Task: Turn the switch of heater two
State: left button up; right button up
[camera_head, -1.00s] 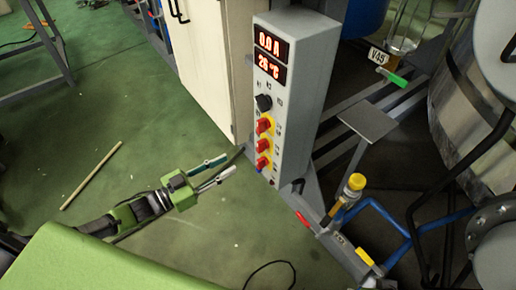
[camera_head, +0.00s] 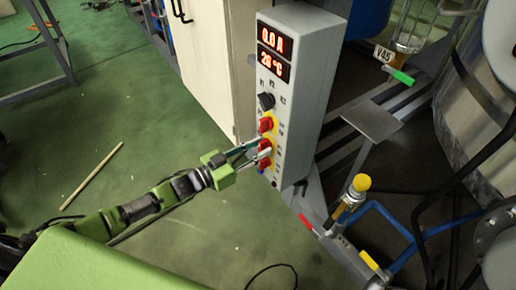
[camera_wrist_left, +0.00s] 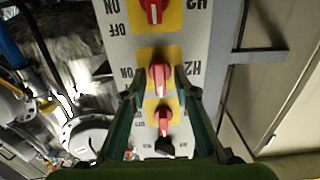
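The grey control box (camera_head: 308,90) carries a column of red switches on yellow plates. The middle red switch (camera_wrist_left: 159,76), heater two, has upside-down H2 and ON labels beside it in the left wrist view; it also shows in the head view (camera_head: 264,145). My left gripper (camera_head: 261,153) is at the panel face. In the left wrist view its open fingers (camera_wrist_left: 160,82) stand on either side of the middle switch, with small gaps visible. Whether the fingertips touch the panel cannot be told. My right gripper is not in view.
Another red switch (camera_wrist_left: 153,9) and a third red switch (camera_wrist_left: 163,116) sit close on either side in the column. A black knob (camera_head: 266,101) is above them. A pale cabinet (camera_head: 210,60) stands left of the box; a yellow-capped valve (camera_head: 361,183) is at lower right.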

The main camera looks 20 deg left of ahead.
pick_arm(q)
grip_shut()
jog(key=shift+m, duration=0.3)
jog(key=m+p, duration=0.1)
jog(key=m, duration=0.2)
jog(key=shift+m, duration=0.3)
jog(key=m, duration=0.9)
jog(key=shift+f, duration=0.15)
jog(key=m+b, duration=0.1)
jog(key=m, duration=0.3)
jog(key=shift+s+d+m+b, duration=0.1)
jog(key=shift+m+b, duration=0.2)
